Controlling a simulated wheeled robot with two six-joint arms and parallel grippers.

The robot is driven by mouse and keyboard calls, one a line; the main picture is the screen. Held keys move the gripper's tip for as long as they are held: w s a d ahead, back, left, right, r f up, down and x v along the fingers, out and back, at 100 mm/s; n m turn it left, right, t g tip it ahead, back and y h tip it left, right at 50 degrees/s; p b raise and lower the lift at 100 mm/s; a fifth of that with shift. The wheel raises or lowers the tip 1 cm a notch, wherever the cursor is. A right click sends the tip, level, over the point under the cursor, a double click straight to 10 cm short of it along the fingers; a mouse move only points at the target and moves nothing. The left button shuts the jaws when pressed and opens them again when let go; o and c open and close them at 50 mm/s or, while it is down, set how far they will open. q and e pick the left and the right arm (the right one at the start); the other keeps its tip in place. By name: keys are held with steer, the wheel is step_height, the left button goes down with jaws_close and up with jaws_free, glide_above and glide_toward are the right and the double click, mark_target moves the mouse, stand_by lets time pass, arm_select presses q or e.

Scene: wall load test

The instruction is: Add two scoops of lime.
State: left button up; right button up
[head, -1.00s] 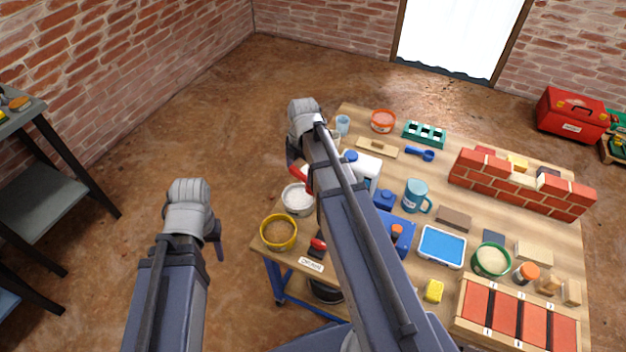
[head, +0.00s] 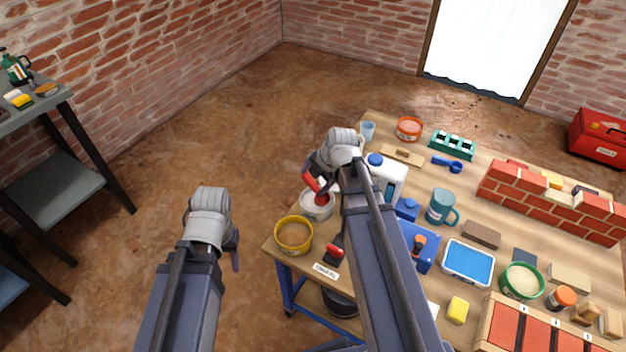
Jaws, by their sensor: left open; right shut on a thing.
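My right gripper (head: 319,174) is shut on a red-handled tool (head: 312,182) above the left side of the table. The tool's far end is partly hidden, so I cannot tell its full shape. Right under it stands a round tub of white powder (head: 308,211); a red patch shows over its contents. I cannot tell whether the tool touches the powder. A yellow-rimmed tub of brown, sand-like material (head: 293,235) stands in front of it, at the table corner. A blue scoop (head: 447,164) lies at the back. My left gripper (head: 236,248) is open and empty, left of the table.
A green tub (head: 521,281) and a small brick wall (head: 550,204) stand right. A grey shelf (head: 57,165) is at far left. Open floor lies between.

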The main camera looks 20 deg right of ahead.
mark_target(310, 178)
steer(key=shift+f+b, duration=0.85)
steer(key=shift+f, duration=0.3)
step_height(310, 178, up, 6)
steer(key=p, duration=0.5)
steer(key=shift+f+p, duration=0.15)
steer(key=shift+p, duration=0.2)
steer(key=shift+w, duration=0.1)
steer(key=shift+w+a+g+h+p, duration=0.25)
steer(key=shift+w+g+h+p, duration=0.05)
steer(key=shift+w+g+p, duration=0.65)
steer(key=shift+a+r+g+h, duration=0.15)
steer(key=shift+r+g+h, duration=0.2)
steer(key=shift+g, duration=0.5)
steer(key=shift+f, duration=0.15)
